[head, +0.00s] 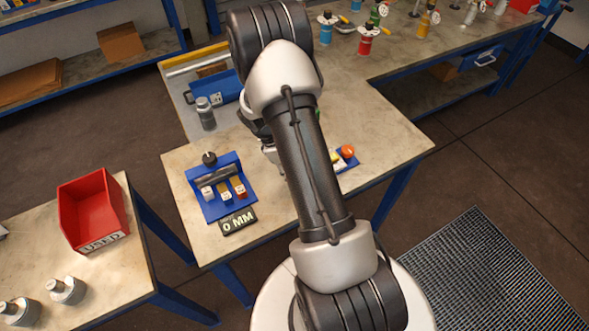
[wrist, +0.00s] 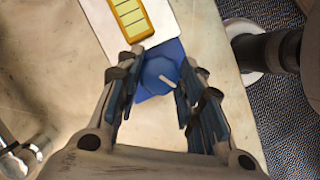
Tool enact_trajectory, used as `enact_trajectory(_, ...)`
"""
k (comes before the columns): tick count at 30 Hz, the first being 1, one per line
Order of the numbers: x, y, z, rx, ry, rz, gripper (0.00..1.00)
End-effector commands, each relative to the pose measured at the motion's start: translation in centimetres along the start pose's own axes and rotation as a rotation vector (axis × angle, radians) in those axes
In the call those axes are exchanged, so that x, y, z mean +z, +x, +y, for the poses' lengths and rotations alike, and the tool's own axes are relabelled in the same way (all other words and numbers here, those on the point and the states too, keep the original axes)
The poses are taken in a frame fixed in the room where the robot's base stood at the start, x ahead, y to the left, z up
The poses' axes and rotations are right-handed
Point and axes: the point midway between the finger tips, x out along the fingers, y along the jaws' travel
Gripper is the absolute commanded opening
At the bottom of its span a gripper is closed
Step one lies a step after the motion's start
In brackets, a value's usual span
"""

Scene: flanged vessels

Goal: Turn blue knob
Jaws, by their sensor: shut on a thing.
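The blue knob (wrist: 158,70) shows in the wrist view between the two fingers of my gripper (wrist: 156,82). It is round to faceted, with a short white pointer mark toward its lower right. My gripper is shut on the knob, one finger at each side. In the head view my arm hides the knob and most of my gripper.
In the head view an orange knob (head: 347,151) shows just right of my arm. A red bin (head: 92,212) is on the lower-left table.

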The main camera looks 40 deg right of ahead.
Motion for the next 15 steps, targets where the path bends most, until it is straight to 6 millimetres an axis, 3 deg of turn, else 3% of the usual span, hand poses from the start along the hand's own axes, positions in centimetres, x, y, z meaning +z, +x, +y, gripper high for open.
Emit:
enact_trajectory(9, 0.04, 0.03, 0.0, -0.001, 0.001, -0.001, 0.11)
enact_trajectory(10, 0.04, 0.03, -0.01, -0.001, 0.001, -0.001, 0.35)
enact_trajectory(15, 0.03, 0.03, -0.01, -0.001, 0.001, -0.001, 0.47)
